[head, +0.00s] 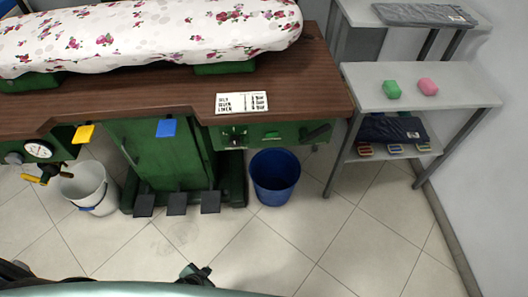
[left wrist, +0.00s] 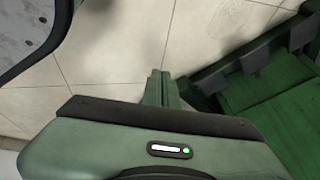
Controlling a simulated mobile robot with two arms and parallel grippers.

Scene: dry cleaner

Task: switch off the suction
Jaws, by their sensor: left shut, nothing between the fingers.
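The ironing table has a green front panel under its brown top, with a small control plate (head: 235,137) that bears small knobs or switches. Which of these is the suction switch is too small to tell. A dark lever-like part (head: 315,133) sits further right on the panel. Several dark pedals (head: 177,203) stand at the floor. My left gripper (head: 196,273) shows at the bottom of the head view, low and apart from the table. In the left wrist view its fingers (left wrist: 161,88) are together and empty, over floor tiles. My right gripper is not in view.
A blue bucket (head: 274,177) stands below the panel, and a white bucket (head: 90,187) is at the left. A yellow tab (head: 84,133) and a blue tab (head: 166,128) hang at the table edge. A grey shelf (head: 440,88) stands right. The floor in front is clear.

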